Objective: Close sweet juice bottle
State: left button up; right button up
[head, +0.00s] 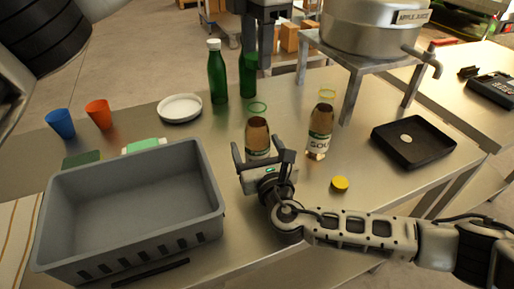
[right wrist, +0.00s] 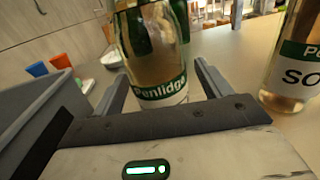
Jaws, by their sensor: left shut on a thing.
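My right gripper (head: 262,157), on the arm from the right, has its fingers spread on either side of a clear bottle (head: 257,135) with a green label. This bottle stands upright with its top open; it also shows between the fingers in the right wrist view (right wrist: 155,50). A dark gripper at the top middle of the head view, taken as my left (head: 262,55), points down in front of a green bottle (head: 248,82). It is shut on something I cannot make out. A yellow cap (head: 340,183) lies on the table. The sweet bottle's name is not readable.
A second open bottle (head: 320,132) labelled SOU... stands to the right. A grey crate (head: 205,170) fills the left front. A white-capped green bottle (head: 217,80), a white dish (head: 180,106), a black tray (head: 445,145) and a pot (head: 365,35) on a stand surround the area.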

jog(key=c, duration=1.4)
pick_arm(q)
send_over(257, 100)
jog(key=shift+w+f, duration=0.1)
jog(key=shift+f, duration=2.4)
jog(key=shift+f, duration=0.9)
jog(key=shift+f, duration=0.55)
